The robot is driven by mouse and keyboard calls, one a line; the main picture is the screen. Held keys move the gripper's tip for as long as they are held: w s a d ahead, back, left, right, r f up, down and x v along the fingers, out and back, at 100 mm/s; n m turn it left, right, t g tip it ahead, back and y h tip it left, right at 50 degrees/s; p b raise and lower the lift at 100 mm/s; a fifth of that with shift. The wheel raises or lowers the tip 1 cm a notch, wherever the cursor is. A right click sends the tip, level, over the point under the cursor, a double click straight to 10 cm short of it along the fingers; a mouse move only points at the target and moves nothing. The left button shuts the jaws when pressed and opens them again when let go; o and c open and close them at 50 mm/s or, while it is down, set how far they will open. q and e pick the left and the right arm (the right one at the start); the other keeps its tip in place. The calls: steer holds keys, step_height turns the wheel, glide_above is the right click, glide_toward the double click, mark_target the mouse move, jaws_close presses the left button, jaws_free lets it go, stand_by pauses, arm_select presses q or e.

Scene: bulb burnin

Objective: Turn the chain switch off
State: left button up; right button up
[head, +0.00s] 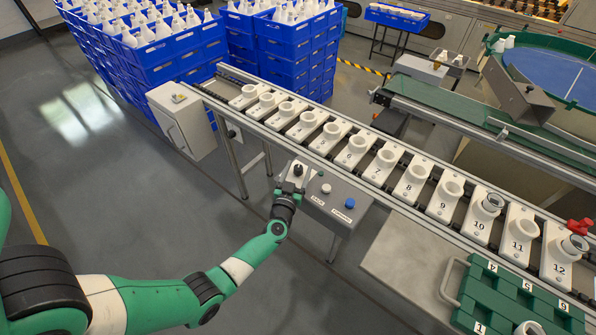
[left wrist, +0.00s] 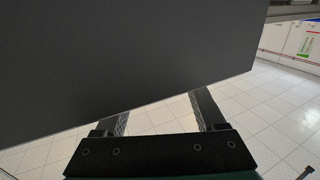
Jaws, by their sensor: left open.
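A control box (head: 325,200) stands in front of the conveyor. On its sloped top are a black knob (head: 298,171) on a pale plate, a grey-white button (head: 326,188) and a blue button (head: 350,203). The lettering is too small to read, so I cannot tell by label which is the chain switch. My left gripper (head: 291,188) is at the box's left end, just in front of the black knob. In the left wrist view its fingers (left wrist: 163,108) are apart, their tips hidden by a dark grey surface (left wrist: 120,50). The knob's setting is unclear. My right gripper is out of view.
A conveyor of numbered white sockets (head: 383,158) runs behind the box; sockets 10 and 12 hold glass pieces. A grey cabinet (head: 182,122) stands left. A green tray (head: 515,295) lies front right. Blue crates (head: 180,62) are stacked behind. Floor at left is clear.

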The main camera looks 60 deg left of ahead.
arm_select(q)
jaws_close()
steer(key=shift+d+r+n+g+y+p, duration=0.1)
steer(key=shift+r+n+g+y+p, duration=0.1)
steer(key=shift+n+g+y+p, duration=0.5)
steer(key=shift+f+n+g+y, duration=0.2)
steer(key=shift+n+g+y, duration=0.2)
steer(key=shift+n+g, duration=0.3)
jaws_free()
steer(key=shift+p, duration=0.3)
